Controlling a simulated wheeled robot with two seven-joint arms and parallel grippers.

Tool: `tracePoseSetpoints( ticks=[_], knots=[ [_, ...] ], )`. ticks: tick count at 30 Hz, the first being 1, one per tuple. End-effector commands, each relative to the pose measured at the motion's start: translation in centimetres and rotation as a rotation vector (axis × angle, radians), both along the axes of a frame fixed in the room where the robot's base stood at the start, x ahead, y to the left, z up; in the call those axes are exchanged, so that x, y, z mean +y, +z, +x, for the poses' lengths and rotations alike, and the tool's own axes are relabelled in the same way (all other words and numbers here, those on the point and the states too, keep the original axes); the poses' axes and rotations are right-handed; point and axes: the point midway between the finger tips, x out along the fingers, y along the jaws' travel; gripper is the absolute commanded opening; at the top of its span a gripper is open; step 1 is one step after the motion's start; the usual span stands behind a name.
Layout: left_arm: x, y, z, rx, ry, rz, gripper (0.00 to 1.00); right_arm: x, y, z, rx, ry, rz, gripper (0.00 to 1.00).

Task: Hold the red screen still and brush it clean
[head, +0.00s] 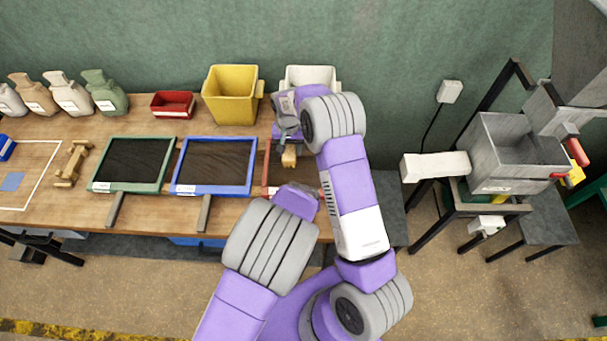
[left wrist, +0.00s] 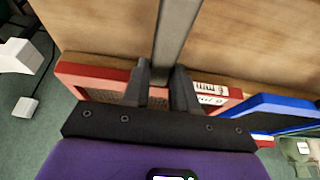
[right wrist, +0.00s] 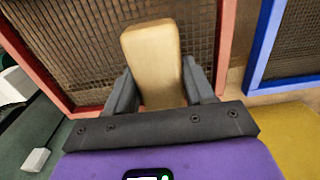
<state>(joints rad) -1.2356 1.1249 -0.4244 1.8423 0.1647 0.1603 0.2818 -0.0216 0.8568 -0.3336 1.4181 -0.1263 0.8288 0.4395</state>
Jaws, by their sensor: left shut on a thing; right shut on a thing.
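The red screen (head: 266,172) lies on the bench to the right of the blue screen, mostly hidden by my arms in the head view. Its red frame and mesh show in the right wrist view (right wrist: 225,45). My left gripper (left wrist: 160,88) is shut on the grey handle bar (left wrist: 175,40) at the screen's front edge. My right gripper (head: 287,138) is shut on the brush (head: 289,158), whose pale wooden block (right wrist: 152,55) is over the mesh. The bristles are hidden, and I cannot tell whether they touch the mesh.
The blue screen (head: 212,191) and green screen (head: 125,189) lie to the left. A yellow bin (head: 232,107), a white bin (head: 310,74) and a red tray (head: 173,113) stand behind. A metal hopper (head: 510,150) stands right.

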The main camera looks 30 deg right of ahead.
Motion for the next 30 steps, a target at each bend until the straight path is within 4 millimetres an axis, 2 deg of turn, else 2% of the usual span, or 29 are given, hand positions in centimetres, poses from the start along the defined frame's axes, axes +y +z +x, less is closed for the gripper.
tracePoseSetpoints(
  ticks=[9,17,30],
  knots=[
    [0.0,0.0,0.0,0.000,0.001,0.000,0.00,-2.2,0.0,-1.4,0.003,-0.002,-0.001,0.29],
    [0.0,0.0,0.0,0.001,0.001,0.000,0.00,-2.9,0.1,-1.8,0.002,-0.002,-0.001,0.29],
    [0.0,0.0,0.0,0.001,0.001,0.000,0.00,-5.6,-0.1,-3.5,0.002,-0.001,-0.001,0.29]
  ],
)
